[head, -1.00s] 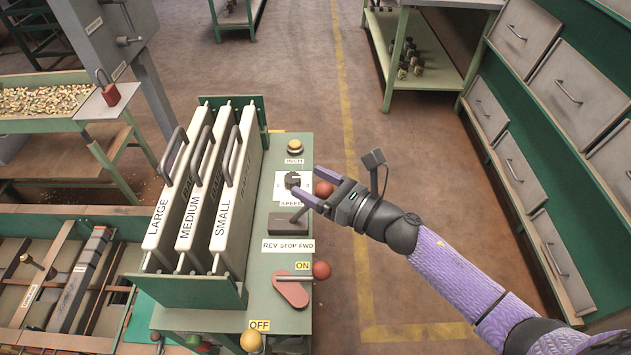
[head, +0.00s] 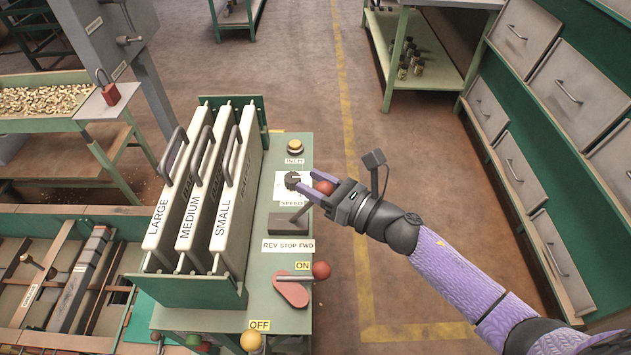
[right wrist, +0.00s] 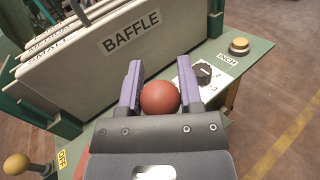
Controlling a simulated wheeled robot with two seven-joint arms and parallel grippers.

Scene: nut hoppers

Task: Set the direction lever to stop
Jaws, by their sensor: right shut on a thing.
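The direction lever's dark box (head: 287,223) sits on the green control panel, above the label REV STOP FWD (head: 287,246). Its rod leans up and to the right, toward the FWD side in the picture; the exact setting is hard to tell. The red ball knob (head: 323,186) is at the rod's end. My right gripper (head: 317,191) is shut on this knob, and the right wrist view shows the red ball (right wrist: 160,97) between the two purple fingers. My left gripper is not in view.
A speed dial (head: 292,181) and yellow INCH button (head: 295,147) are close to the knob. The red ON/OFF lever (head: 291,290) with another red ball (head: 321,270) is below. White LARGE, MEDIUM and SMALL baffles (head: 235,190) stand left. The floor right of the panel is clear.

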